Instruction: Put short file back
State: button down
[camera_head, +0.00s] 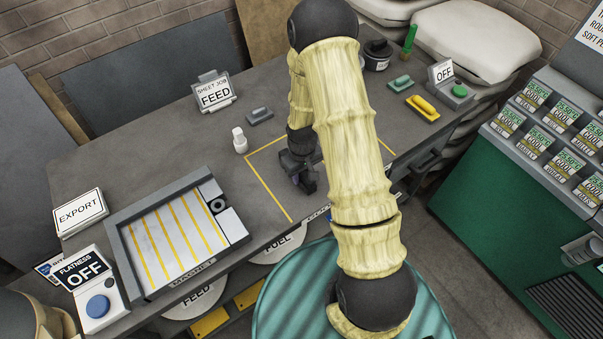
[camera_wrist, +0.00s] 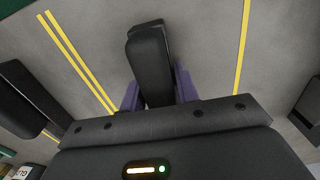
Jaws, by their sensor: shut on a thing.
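My gripper (camera_head: 302,182) is low over the bench, at the yellow-lined square. In the wrist view its purple fingers (camera_wrist: 158,90) are shut on a black block (camera_wrist: 148,52) with rounded edges. The block sticks out past the fingers. I cannot tell for sure that this is the short file, or whether it touches the bench. In the head view my arm and gripper mostly hide it. A dark grey block (camera_head: 259,116) lies by the FEED sign. A green block (camera_head: 400,83) and a longer yellow block (camera_head: 423,106) lie on the bench's right part.
A white bottle (camera_head: 240,141) stands left of the yellow square. The striped MAGNET tray (camera_head: 122,255) is at the bench's front left, beside the FLATNESS OFF box (camera_head: 95,305). The FEED sign (camera_head: 214,94) and OFF button box (camera_head: 450,88) stand farther back.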

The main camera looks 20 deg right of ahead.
grip_release()
dwell(0.5)
jog(key=shift+r, duration=0.15)
jog(key=shift+r+p, duration=3.3)
jog(key=shift+r, duration=1.05)
